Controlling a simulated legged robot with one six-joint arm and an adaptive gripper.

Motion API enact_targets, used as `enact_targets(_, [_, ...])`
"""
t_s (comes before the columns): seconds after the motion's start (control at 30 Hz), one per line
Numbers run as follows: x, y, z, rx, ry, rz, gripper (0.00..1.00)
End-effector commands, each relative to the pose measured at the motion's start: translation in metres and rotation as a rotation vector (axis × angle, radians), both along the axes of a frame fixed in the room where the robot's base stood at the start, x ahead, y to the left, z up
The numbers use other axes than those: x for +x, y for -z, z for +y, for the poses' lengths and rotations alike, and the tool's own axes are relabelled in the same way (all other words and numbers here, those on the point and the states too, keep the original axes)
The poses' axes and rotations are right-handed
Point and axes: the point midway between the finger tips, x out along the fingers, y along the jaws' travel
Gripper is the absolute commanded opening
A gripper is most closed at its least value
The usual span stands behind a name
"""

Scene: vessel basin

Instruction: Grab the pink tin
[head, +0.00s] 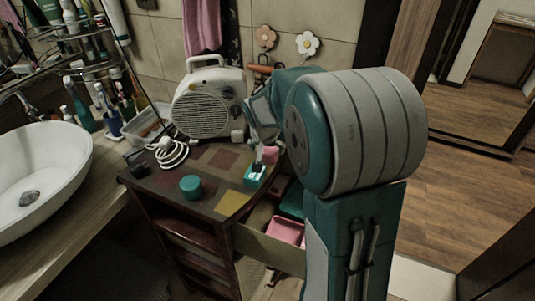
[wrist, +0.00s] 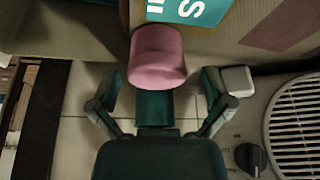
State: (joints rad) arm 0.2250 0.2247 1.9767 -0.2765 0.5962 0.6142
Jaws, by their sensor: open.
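The pink tin (head: 270,154) stands on the cabinet top, near its right edge. In the wrist view the pink tin (wrist: 157,57) shows large, in the upper middle. My gripper (wrist: 158,82) is open, with one finger to each side of the tin's lower part in that view. The fingers look apart from the tin, with nothing held. In the head view my arm comes in from the right and the gripper hangs just above and behind the tin; its far finger is partly hidden.
A teal box with white letters (head: 255,176) sits right by the tin. A fan heater (head: 208,100) stands behind, with a white cable (head: 168,153) beside it. A round teal tin (head: 191,187) is front left. An open drawer (head: 270,248) is below; a sink (head: 40,175) is left.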

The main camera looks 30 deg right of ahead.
Motion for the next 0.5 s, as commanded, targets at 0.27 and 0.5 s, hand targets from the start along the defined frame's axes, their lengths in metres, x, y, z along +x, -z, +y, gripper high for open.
enact_targets(0.27, [0.006, 0.019, -0.005, 0.000, 0.001, -0.002, 1.00])
enact_targets(0.5, [0.007, 0.019, -0.005, 0.000, 0.001, -0.001, 0.55])
